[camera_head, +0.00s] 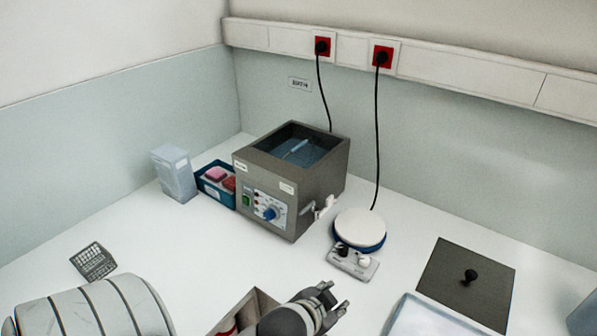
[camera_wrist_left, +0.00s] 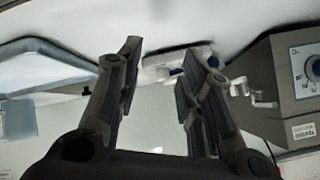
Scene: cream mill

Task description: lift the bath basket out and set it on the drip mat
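The bath (camera_head: 290,205) is a grey metal box with a control panel, standing at the back of the bench. It is open on top and holds bluish water. A pale bar (camera_head: 297,149) shows in the water; I cannot tell if it is the basket's handle, and no basket body is clear. A dark slotted grid piece (camera_head: 93,262), possibly the drip mat, lies on the bench at left. My left gripper (camera_head: 332,298) is at the bottom centre, apart from the bath, open and empty. Its spread fingers also show in the left wrist view (camera_wrist_left: 160,75). My right gripper is out of view.
A hotplate (camera_head: 358,232) stands right of the bath. A dark square plate with a black knob (camera_head: 469,276) lies at right, behind a pale tray (camera_head: 432,318). A blue tray (camera_head: 215,184) and clear container (camera_head: 174,172) stand left of the bath. An open box (camera_head: 233,318) is at front.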

